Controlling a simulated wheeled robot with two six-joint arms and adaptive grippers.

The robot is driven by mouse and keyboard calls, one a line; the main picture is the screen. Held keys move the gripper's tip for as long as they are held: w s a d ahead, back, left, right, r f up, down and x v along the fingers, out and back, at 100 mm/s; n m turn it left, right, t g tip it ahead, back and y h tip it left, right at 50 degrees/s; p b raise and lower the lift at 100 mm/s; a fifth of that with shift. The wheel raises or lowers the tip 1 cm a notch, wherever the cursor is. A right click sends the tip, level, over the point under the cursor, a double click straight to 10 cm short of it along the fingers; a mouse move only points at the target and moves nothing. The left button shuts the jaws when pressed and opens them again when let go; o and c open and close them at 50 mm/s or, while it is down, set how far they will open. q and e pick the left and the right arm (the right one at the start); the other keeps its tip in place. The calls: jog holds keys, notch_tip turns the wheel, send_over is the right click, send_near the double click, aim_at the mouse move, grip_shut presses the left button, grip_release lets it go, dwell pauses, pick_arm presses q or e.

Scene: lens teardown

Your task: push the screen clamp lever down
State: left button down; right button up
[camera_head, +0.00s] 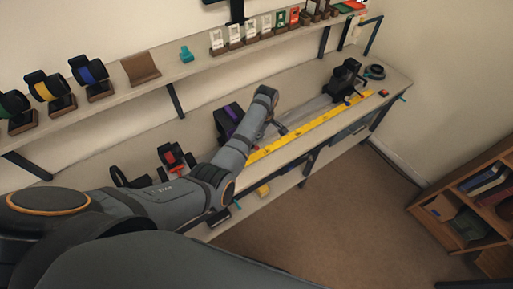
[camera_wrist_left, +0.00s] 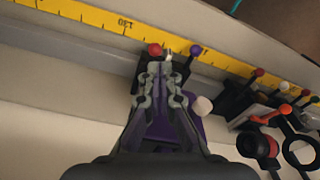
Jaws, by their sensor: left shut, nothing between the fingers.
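My left gripper (camera_head: 280,127) reaches over the bench rail; it also shows in the left wrist view (camera_wrist_left: 164,68), its fingers shut and empty. The fingertips are beside a red knob (camera_wrist_left: 153,49) and a blue-purple knob (camera_wrist_left: 196,49), close to the yellow scale. Which knob tops the screen clamp lever, and whether the fingers touch one, I cannot tell. A purple part (camera_wrist_left: 190,128) lies below the fingers, partly hidden by them. A white knob (camera_wrist_left: 203,105) is to their right. My right gripper is not in view.
The yellow scale (camera_head: 312,126) runs along the bench's front. Other holders with coloured knobs (camera_wrist_left: 258,72) stand to the right in the wrist view. A dark unit (camera_head: 347,78) is at the rail's far end. The wall shelf (camera_head: 140,90) carries spools and cards behind.

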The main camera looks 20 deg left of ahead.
aim_at(258, 147)
pick_arm(q)
jog(key=f, duration=0.1)
jog(key=w+f+b, duration=0.1)
jog(key=f, duration=0.1)
jog(key=f+b, duration=0.1)
jog(key=f, duration=0.1)
jog(key=shift+w+a+f, duration=0.2)
jog(key=shift+a, duration=0.1)
jog(key=shift+s+f+b, duration=0.2)
jog(key=shift+f+b, duration=0.5)
jog(key=shift+b, duration=0.2)
jog(key=shift+f, duration=0.25)
jog(key=shift+a, duration=0.1)
jog(key=shift+f+b, duration=0.1)
jog(key=shift+b, duration=0.2)
notch_tip(258, 147, down, 3)
jog(key=shift+f+b, duration=0.1)
jog(key=shift+b, duration=1.15)
jog(key=shift+w, duration=0.1)
jog(key=d+p, duration=0.1)
jog(key=s+d+r+p, duration=0.1)
jog(key=d, duration=0.1)
jog(key=shift+r, duration=0.2)
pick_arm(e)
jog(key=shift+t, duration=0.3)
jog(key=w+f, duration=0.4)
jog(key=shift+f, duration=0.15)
